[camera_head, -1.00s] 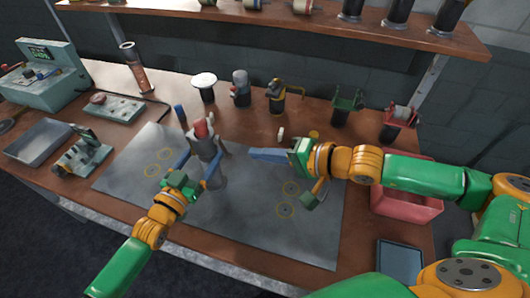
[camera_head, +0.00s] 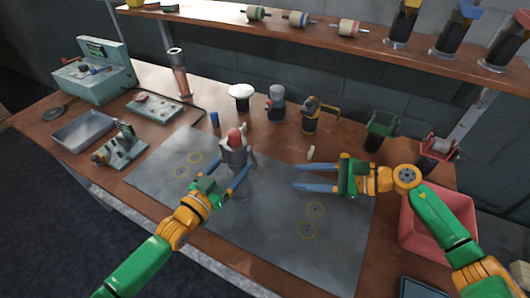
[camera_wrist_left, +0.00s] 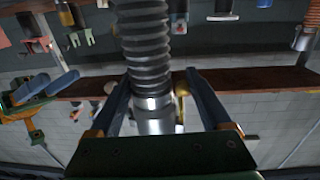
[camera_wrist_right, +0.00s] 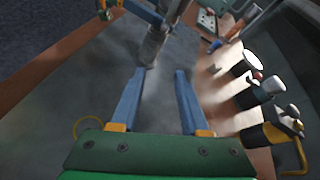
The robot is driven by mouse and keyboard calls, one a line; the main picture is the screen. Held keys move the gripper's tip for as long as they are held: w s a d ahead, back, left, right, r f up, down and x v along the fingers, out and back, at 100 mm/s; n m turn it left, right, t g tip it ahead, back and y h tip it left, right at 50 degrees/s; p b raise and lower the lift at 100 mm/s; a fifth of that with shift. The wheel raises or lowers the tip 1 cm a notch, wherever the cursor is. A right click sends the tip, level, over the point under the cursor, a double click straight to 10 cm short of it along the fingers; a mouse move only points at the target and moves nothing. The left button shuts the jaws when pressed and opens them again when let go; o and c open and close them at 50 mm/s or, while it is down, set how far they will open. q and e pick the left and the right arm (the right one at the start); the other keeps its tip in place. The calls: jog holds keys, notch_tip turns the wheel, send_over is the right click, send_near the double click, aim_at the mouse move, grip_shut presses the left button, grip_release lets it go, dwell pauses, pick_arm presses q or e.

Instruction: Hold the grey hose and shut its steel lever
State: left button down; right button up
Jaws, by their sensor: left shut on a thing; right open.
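The grey hose (camera_head: 232,158) stands roughly upright over the grey mat, with a red part at its top. In the left wrist view it is a ribbed grey tube (camera_wrist_left: 147,45) with a shiny steel collar. My left gripper (camera_head: 240,170) is shut on it, one blue finger on each side. My right gripper (camera_head: 293,177) is open and empty to the right of the hose, fingers pointing left at it. The hose also shows beyond the right fingers in the right wrist view (camera_wrist_right: 155,45), apart from them. I cannot make out the steel lever clearly.
Several fittings stand along the back, including a white-topped one (camera_head: 240,95) and one with a yellow handle (camera_head: 311,118). A red bin (camera_head: 440,240) is at the right. A metal tray (camera_head: 83,131) is at the left. The mat's front (camera_head: 260,240) is clear.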

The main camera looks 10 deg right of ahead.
aim_at(255, 162)
jog(key=w+a+m+y, duration=0.1)
jog(key=a, duration=0.2)
jog(key=w+a+r+m+t+y, duration=0.1)
jog(key=a, duration=0.2)
jog(key=w+a+r+m+y, duration=0.1)
jog(key=a+y, duration=0.1)
jog(key=a, duration=0.1)
jog(key=shift+w+a+r+m+t, duration=0.1)
jog(key=shift+w+a+m+t, duration=0.05)
jog(key=shift+w+m+t, duration=0.2)
jog(key=shift+s, duration=0.15)
grip_shut()
